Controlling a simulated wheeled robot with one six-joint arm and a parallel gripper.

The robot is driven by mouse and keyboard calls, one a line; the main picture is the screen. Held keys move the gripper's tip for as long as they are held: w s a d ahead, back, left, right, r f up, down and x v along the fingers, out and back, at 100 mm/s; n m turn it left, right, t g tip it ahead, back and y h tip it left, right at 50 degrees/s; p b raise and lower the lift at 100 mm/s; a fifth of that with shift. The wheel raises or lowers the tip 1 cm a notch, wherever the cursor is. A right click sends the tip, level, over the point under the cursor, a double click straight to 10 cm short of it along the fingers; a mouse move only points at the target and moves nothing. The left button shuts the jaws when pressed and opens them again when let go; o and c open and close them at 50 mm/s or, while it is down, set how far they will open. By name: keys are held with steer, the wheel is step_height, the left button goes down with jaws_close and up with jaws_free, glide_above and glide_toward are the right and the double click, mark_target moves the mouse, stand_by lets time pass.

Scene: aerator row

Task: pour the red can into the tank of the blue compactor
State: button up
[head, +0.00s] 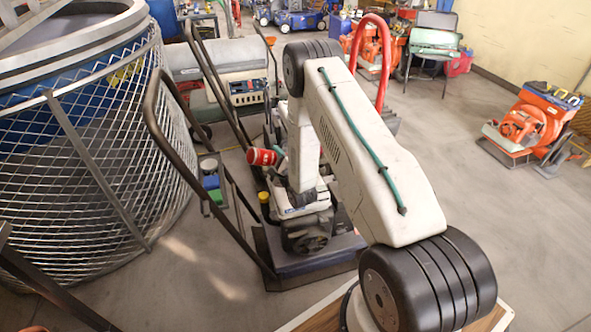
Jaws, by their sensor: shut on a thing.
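The compactor (302,268) with a dark blue base plate stands on the floor below the can. Its engine and pale top (300,208) show partly behind my arm. A yellow cap (264,198) shows at its left, below the can. I cannot make out the tank opening or any liquid.
A large mesh cage (85,170) fills the left side. The compactor's dark handle (160,125) rises between it and my arm. A machine with a control panel (246,92) stands behind. An orange machine (530,125) stands at the right.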

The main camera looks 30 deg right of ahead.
mark_target(275, 153)
step_height(275, 153, down, 6)
steer(key=a+n, duration=0.2)
steer(key=n, duration=0.7)
steer(key=r+n, duration=0.1)
steer(key=n, duration=0.1)
steer(key=d+r+n, duration=0.1)
steer(key=n, duration=0.1)
steer(key=d+r+n, duration=0.1)
steer(key=n, duration=0.2)
steer(key=shift+d+r, duration=0.1)
steer(key=shift+r, duration=0.15)
steer(key=n, duration=0.3)
steer(key=shift+r+b, duration=0.3)
steer(key=shift+r, duration=0.1)
steer(key=shift+r+n, duration=0.25)
steer(key=shift+n, duration=1.25)
step_height(275, 153, up, 4)
steer(key=shift+r, duration=0.2)
steer(key=shift+r+n, duration=0.35)
steer(key=shift+n, duration=0.65)
